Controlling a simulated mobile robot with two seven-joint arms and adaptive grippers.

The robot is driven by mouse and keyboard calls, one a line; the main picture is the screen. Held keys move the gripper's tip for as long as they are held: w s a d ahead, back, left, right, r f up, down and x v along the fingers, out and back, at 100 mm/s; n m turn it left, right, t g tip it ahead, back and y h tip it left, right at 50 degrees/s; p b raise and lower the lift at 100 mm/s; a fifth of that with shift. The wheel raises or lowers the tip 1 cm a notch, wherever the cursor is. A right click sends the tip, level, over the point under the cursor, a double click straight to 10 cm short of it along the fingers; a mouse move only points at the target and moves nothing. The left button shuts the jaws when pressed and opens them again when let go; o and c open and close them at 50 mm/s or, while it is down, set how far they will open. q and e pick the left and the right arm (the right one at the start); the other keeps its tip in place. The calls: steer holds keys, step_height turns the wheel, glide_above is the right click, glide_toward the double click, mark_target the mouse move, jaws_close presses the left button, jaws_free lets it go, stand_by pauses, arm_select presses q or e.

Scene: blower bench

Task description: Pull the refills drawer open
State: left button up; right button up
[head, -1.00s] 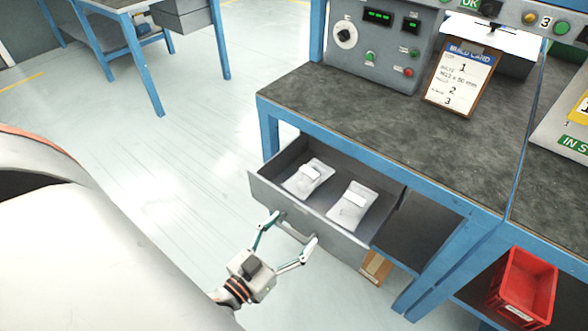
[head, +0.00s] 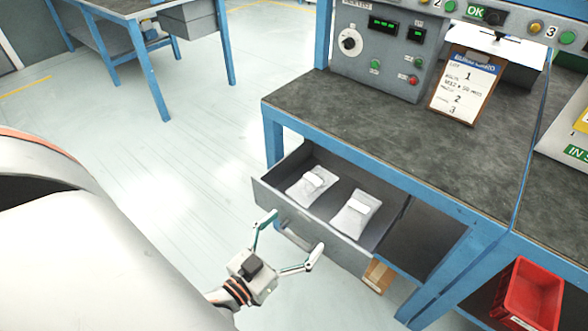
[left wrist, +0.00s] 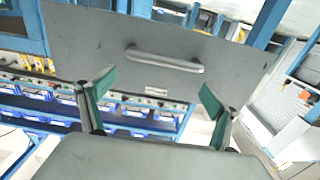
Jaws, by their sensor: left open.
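The grey refills drawer (head: 330,238) stands out from under the bench top, open, with two pale packs (head: 312,186) (head: 355,213) lying inside. Its bar handle (head: 297,236) is on the front face. My left gripper (head: 296,232) is open in front of the drawer, its fingers spread to either side of the handle and apart from it. In the left wrist view the drawer front (left wrist: 90,50) fills the upper middle, with the handle (left wrist: 165,61) beyond the open fingers (left wrist: 155,90) and a small label below it. My right gripper is not in view.
The blue-framed bench (head: 400,125) carries a control panel (head: 385,50) and a clipboard card (head: 462,88). A red bin (head: 530,295) sits on the lower right. Another blue table (head: 120,12) stands at the back left. The floor (head: 190,150) left of the drawer is clear.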

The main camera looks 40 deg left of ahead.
arm_select(q)
step_height(320, 180, up, 6)
steer(key=shift+r, duration=0.25)
stand_by(0.5)
